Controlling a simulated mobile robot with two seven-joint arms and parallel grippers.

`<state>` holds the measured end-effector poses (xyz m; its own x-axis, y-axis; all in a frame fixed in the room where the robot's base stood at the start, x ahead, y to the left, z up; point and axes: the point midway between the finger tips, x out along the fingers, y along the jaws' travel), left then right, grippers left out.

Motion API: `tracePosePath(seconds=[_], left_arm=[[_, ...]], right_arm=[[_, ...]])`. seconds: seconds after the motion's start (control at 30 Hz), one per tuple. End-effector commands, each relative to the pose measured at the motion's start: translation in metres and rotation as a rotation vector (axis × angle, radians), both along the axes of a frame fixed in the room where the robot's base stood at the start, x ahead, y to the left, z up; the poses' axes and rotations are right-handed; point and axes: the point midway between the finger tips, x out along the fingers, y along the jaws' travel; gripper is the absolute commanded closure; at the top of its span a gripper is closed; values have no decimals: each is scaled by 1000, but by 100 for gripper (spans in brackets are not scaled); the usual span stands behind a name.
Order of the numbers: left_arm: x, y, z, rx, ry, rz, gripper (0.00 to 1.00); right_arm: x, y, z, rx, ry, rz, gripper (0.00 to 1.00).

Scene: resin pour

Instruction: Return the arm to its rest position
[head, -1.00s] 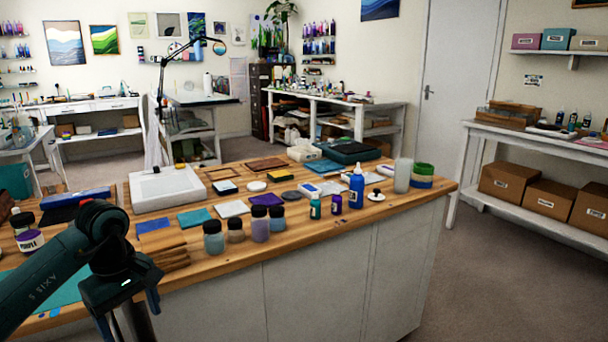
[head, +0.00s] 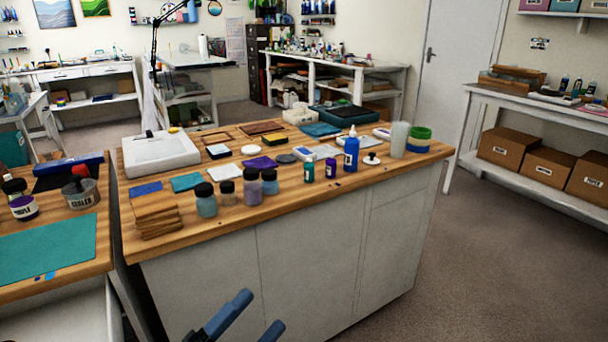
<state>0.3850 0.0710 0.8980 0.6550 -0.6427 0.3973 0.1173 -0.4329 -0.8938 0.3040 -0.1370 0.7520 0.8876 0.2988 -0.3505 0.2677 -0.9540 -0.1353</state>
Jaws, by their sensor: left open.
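My left gripper (head: 254,316) shows at the bottom of the head view, in front of the white cabinet side of the workbench (head: 310,270). Its two blue fingers are apart and nothing is between them. It is below the level of the wooden bench top and clear of the things on it. Most of the left arm is out of the picture. My right gripper is not in view.
A teal mat (head: 50,250) lies on the left bench. The floor (head: 490,260) at right is clear.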

Motion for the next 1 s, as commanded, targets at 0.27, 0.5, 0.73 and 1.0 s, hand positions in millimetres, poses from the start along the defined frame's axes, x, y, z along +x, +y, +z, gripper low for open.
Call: tracePosePath(seconds=[0.27, 0.5, 0.73, 1.0], left_arm=[[-25, 54, -84, -583, 816, 187, 28], [-75, 67, -141, -934, 1279, 299, 28], [-80, 67, -129, -942, 1366, 350, 28], [-79, 69, -109, -878, 1418, 418, 28]], right_arm=[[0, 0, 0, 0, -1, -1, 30], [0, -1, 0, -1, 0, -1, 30], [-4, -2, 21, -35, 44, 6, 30], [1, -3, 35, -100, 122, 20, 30]])
